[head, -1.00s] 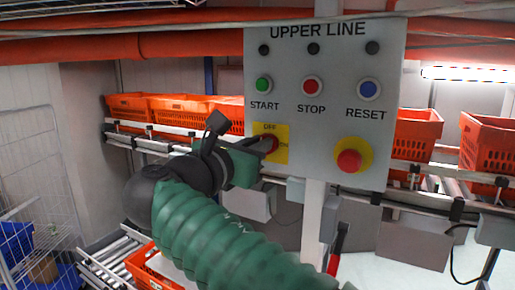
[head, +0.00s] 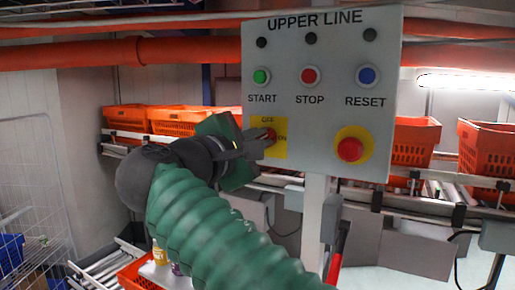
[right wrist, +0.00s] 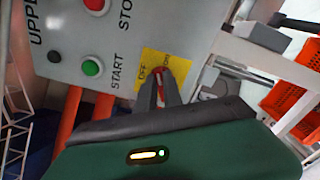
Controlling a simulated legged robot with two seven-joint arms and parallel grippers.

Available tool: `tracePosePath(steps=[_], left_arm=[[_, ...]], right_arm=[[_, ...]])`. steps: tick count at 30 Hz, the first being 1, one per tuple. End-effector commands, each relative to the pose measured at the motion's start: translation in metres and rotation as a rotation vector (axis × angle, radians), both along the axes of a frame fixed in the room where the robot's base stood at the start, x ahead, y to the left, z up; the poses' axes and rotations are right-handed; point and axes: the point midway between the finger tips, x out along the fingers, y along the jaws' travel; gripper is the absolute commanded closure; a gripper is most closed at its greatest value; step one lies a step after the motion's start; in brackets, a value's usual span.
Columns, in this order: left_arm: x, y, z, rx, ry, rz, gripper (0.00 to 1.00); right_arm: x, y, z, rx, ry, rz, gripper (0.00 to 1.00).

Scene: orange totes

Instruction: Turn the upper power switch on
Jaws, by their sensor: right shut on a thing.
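The upper line control panel (head: 325,115) faces me in the head view. On its lower left is the power switch, a red knob (head: 270,136) on a yellow plate (head: 267,151) marked OFF and ON. My right gripper (head: 266,138) reaches in from the lower left and its fingers are shut on the knob. The right wrist view shows the red knob (right wrist: 160,74) between the two dark fingers (right wrist: 158,88), with OFF and ON beside it. The fingers cover part of the knob, so its exact pointing is hard to tell. My left gripper is out of view.
The panel also bears a green START button (head: 261,76), a red STOP button (head: 309,75), a blue RESET button (head: 368,75) and a red emergency button (head: 351,149) on yellow. Orange totes (head: 410,142) stand on conveyors behind. A wire rack (head: 35,160) is at left.

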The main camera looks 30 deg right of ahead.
Motion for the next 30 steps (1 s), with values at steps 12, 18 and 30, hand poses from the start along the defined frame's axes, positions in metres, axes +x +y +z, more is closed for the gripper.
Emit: tracePosePath(steps=[12,18,30], left_arm=[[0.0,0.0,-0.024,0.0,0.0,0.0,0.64],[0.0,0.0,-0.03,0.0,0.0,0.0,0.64],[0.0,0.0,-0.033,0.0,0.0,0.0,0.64]], right_arm=[[-0.001,-0.001,-0.008,0.169,-0.306,-0.001,1.0],[-0.001,-0.001,-0.009,0.222,-0.4,-0.003,1.0],[-0.001,0.0,-0.01,0.261,-0.463,-0.004,1.0]])
